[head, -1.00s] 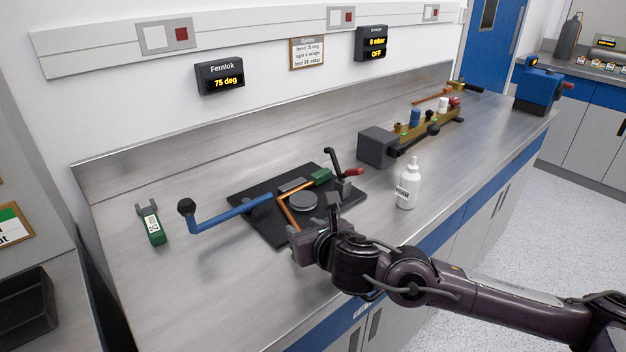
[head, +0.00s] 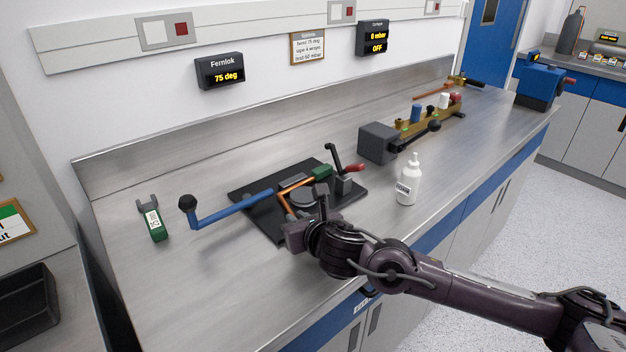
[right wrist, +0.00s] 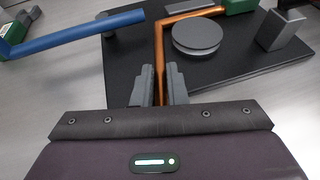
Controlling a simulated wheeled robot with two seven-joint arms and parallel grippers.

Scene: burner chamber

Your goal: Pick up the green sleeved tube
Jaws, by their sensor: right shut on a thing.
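The green sleeved tube is a bent copper tube (head: 296,185) with a green sleeve (head: 321,172) at its far right end. It lies on the black bending plate (head: 262,220), against the round grey former. My right gripper (head: 307,214) is at the near side of the plate. In the right wrist view the gripper (right wrist: 161,86) is shut on the near leg of the copper tube (right wrist: 159,50), with one finger on each side. The leg's end is hidden between the fingers. My left gripper is not in view.
A blue lever (head: 232,209) with a black knob sticks out left of the plate. A red-tipped clamp (head: 344,182) stands at its right. A green tagged tool (head: 154,222) lies at left. A white bottle (head: 408,182) stands right. The front bench is clear.

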